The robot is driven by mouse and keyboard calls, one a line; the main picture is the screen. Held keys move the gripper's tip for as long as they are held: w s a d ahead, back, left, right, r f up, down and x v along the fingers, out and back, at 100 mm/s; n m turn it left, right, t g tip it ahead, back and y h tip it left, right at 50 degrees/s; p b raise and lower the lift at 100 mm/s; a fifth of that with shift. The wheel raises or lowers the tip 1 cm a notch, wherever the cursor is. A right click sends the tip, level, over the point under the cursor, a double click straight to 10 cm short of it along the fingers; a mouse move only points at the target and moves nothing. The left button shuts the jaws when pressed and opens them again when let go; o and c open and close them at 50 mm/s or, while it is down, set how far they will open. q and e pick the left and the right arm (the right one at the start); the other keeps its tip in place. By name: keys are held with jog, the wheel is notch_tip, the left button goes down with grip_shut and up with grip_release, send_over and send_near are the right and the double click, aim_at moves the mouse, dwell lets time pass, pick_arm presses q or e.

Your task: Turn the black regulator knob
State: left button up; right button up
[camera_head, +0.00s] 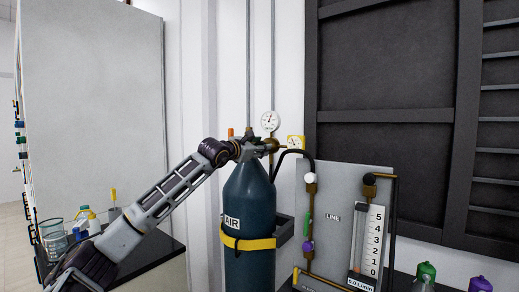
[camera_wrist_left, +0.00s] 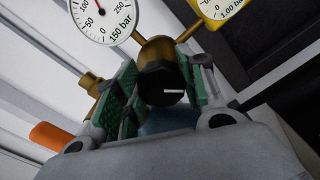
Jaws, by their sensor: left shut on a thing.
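The black regulator knob (camera_wrist_left: 161,82) shows in the left wrist view, with a short white mark on its face. It sits on the front of the brass regulator body (camera_wrist_left: 156,49). My left gripper (camera_wrist_left: 160,88) is shut on the knob, with green finger pads on both sides of it. In the head view my left gripper (camera_head: 248,148) is at the top of the dark blue AIR cylinder (camera_head: 249,205) and hides the knob there. The round pressure gauge (camera_wrist_left: 102,18) and the yellow gauge (camera_wrist_left: 219,8) are beyond the knob. My right gripper is not in view.
A panel marked LINE (camera_head: 345,185) with a flow column (camera_head: 369,240) stands right of the cylinder. A black hose (camera_head: 291,153) runs to it. An orange part (camera_wrist_left: 52,137) is left of the gripper. Glassware (camera_head: 53,235) stands on the left bench.

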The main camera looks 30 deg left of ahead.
pick_arm(q)
jog(key=m, duration=0.5)
jog(key=shift+d+f+m, duration=0.1)
jog(key=shift+m, duration=0.3)
jog(key=shift+m+p, duration=0.4)
jog(key=shift+m, duration=0.9)
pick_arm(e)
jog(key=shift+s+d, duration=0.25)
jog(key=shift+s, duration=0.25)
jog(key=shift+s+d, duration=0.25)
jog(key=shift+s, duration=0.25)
pick_arm(q)
jog(key=shift+f, duration=0.1)
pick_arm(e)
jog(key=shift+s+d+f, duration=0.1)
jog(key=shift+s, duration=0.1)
pick_arm(q)
jog(key=o, duration=1)
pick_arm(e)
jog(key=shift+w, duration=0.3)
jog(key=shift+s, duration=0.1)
